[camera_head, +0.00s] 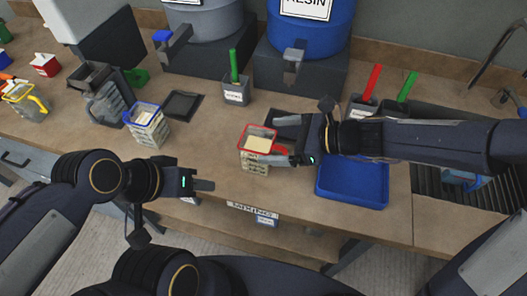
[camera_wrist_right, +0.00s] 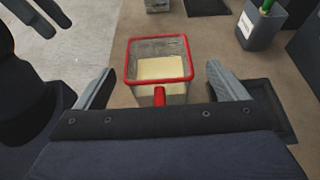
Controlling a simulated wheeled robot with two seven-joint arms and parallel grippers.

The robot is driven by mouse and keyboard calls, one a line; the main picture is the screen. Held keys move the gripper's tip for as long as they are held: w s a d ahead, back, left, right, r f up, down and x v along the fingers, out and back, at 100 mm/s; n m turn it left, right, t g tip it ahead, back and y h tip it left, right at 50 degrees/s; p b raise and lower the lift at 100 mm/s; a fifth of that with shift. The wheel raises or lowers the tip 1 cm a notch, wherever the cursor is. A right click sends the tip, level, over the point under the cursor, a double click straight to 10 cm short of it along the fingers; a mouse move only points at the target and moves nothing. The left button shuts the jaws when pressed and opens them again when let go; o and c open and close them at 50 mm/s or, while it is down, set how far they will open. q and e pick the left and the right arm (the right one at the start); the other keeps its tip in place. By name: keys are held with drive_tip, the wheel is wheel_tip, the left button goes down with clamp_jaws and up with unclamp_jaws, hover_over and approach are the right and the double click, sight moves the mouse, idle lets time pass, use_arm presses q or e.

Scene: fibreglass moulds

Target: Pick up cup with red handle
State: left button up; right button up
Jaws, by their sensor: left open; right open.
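The cup with the red rim and red handle (camera_head: 257,146) stands on the workbench, with pale yellow contents. My right gripper (camera_head: 281,140) is at its right side and open. In the right wrist view the cup (camera_wrist_right: 159,66) stands upright ahead, its red handle (camera_wrist_right: 159,96) pointing toward the open gripper (camera_wrist_right: 157,85). The fingers lie to either side of the handle, and no contact is visible. My left gripper (camera_head: 212,185) is open and empty near the front edge of the bench, left of the cup.
A blue-rimmed cup (camera_head: 147,124) stands to the left. A blue tray (camera_head: 352,183) lies right of the cup, under my right arm. A grey container with a green handle (camera_head: 236,92) stands behind. A blue resin drum (camera_head: 309,30) is at the back.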

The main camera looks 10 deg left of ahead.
sight(244, 141)
drive_tip(key=x, duration=0.4)
drive_tip(key=shift+s+a, duration=0.1)
drive_tip(key=shift+c, duration=0.4)
drive_tip(key=c, duration=1.7)
